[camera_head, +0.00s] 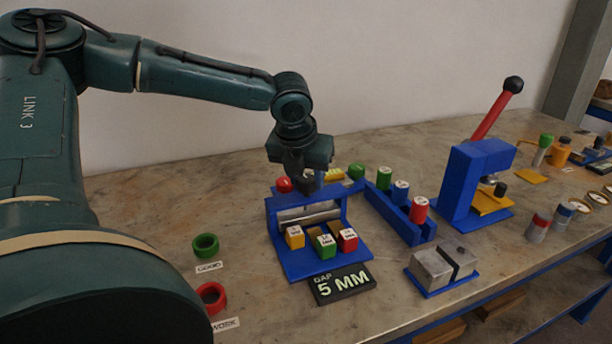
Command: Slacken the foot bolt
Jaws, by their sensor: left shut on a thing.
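My left gripper (307,183) reaches in from the left and points down over the back of the blue fixture (298,266). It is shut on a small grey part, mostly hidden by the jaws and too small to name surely. The fixture has a grey metal roller (308,214) across it and a red knob (284,185) at its back left. Yellow (294,237), green (326,246) and red (348,240) blocks sit at its front. I cannot pick out the foot bolt with certainty. My right gripper is not in view.
Right of the fixture are a blue rack (404,222) with capped pieces, a grey split block (433,268) and a blue press (474,182) with a red lever. Green (205,246) and red (212,297) rings lie left.

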